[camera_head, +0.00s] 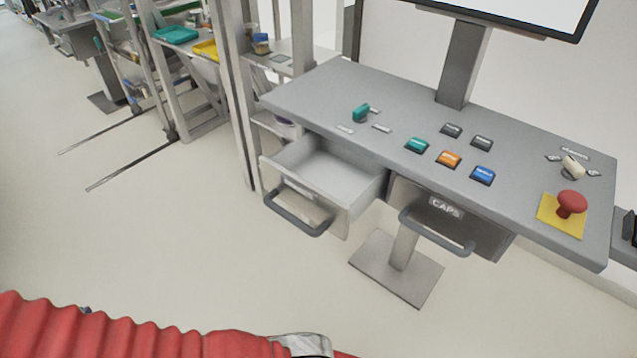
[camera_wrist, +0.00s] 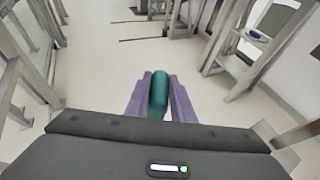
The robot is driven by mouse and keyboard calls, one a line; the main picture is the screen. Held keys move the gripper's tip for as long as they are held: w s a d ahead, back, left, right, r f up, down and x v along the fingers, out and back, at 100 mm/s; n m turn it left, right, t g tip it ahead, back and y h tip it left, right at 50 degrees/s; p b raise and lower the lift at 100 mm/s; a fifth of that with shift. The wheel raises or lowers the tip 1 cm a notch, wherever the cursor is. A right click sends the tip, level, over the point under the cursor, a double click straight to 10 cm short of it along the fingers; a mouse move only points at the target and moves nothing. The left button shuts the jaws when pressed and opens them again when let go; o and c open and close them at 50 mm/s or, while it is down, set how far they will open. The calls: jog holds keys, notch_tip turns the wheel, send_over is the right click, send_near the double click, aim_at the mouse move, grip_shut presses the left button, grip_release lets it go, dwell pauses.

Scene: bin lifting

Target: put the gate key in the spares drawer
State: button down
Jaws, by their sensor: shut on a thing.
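My gripper (camera_wrist: 160,82) shows in the wrist view with its two purple fingers shut on a teal piece, which I take to be the gate key (camera_wrist: 158,98). Only its rounded teal part shows; the rest is hidden. It is held over open floor, away from the desk. In the head view the gripper is out of frame. The left drawer (camera_head: 349,211) under the desk is pulled open and looks empty inside. Its front label is too small to read, so I cannot confirm it is the spares drawer. The right drawer (camera_head: 470,225) reads CAPS and is shut.
The grey desk (camera_head: 310,100) carries another teal upright piece (camera_head: 361,113), several coloured buttons, a selector switch (camera_head: 572,167) and a red mushroom button (camera_head: 571,203). A monitor post (camera_head: 463,65) rises behind. Metal frames stand to the left. The floor before the drawers is clear.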

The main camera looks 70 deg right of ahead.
jog(key=s+d+r+m+g+h, duration=0.1)
jog(key=s+d+r+m+g, duration=0.3)
jog(key=d, duration=0.8)
jog(key=s+d+r+m+g+h, duration=0.1)
jog(key=s+d+r+m+g, duration=0.15)
jog(key=d+r, duration=0.7)
jog(key=s+d+r+m+g+h, duration=0.1)
jog(key=s+d+r+m+g, duration=0.2)
jog(key=d, duration=1.2)
jog(key=s+d+r+m+g, duration=0.15)
jog(key=s+d+r, duration=0.4)
jog(key=s, duration=0.55)
jog(key=s+d+r+m+g+y, duration=0.1)
jog(key=s+d+r+g, duration=0.1)
jog(key=s+d+r, duration=0.6)
jog(key=s+d+r+m+g, duration=0.15)
jog(key=s+r, duration=0.35)
jog(key=s, duration=0.8)
notch_tip(320, 180, down, 14)
jog(key=n, duration=0.1)
jog(key=shift+w+d+r+t, duration=0.2)
jog(key=shift+w+d+t, duration=0.15)
jog(key=shift+d+t, duration=0.1)
jog(key=shift+f, duration=2.9)
jog(key=shift+f, duration=2.1)
